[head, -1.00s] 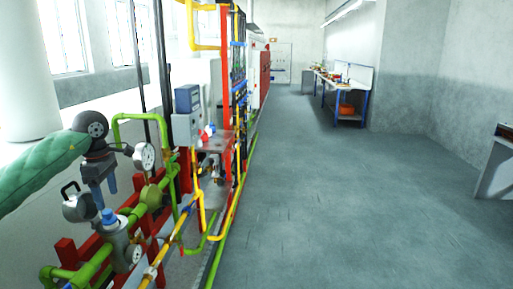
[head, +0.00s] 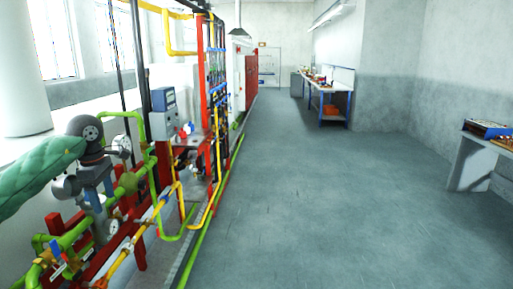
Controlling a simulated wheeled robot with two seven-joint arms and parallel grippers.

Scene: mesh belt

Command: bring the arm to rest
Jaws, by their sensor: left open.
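My left arm (head: 38,172), in a green quilted sleeve, comes in from the left in the head view. Its dark wrist ends in my left gripper (head: 104,190), which points down in front of the pipework. The gripper is open, and I see nothing held in it. Its fingertips are small and overlap grey fittings behind, so I cannot tell whether they touch anything. My right arm and gripper are not in view.
Green, yellow and red pipework with a pressure gauge (head: 122,146) and a grey control box (head: 163,115) runs along the left. A workbench (head: 330,90) stands at the back, and a table (head: 474,162) at the right edge. The grey floor (head: 300,200) between is clear.

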